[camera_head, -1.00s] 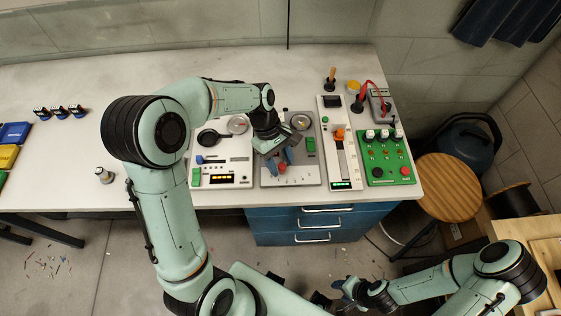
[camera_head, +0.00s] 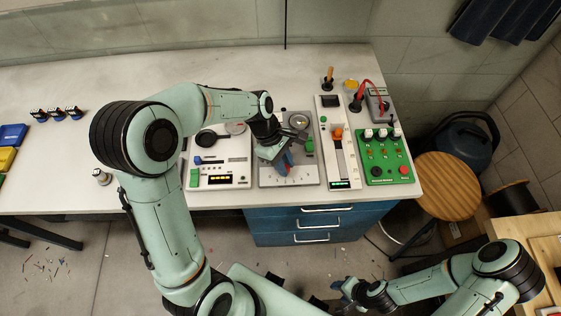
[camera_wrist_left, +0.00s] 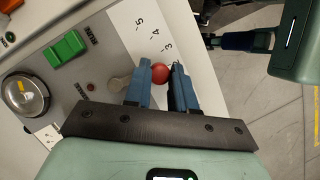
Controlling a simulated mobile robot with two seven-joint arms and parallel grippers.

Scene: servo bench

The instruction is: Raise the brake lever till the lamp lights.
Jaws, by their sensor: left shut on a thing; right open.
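The brake lever's red ball knob (camera_wrist_left: 160,73) sits between the fingertips of my left gripper (camera_wrist_left: 161,76) in the left wrist view, beside a printed number scale. A grey rounded part (camera_wrist_left: 119,86) is left of the knob, partly behind a finger. In the head view my left gripper (camera_head: 285,163) is over the grey panel (camera_head: 305,179) and hides the knob. A small red spot (camera_wrist_left: 91,87) on the panel may be the lamp; it looks dull, and I cannot tell if it is lit. My right gripper (camera_head: 344,289) is open, low and away from the bench.
The grey panel also has a round dial (camera_head: 299,121) and a green switch (camera_wrist_left: 65,48). A white panel (camera_head: 219,154) stands left. A slider panel with an orange handle (camera_head: 337,133) and a green box with knobs (camera_head: 386,158) stand right. The left bench is mostly clear.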

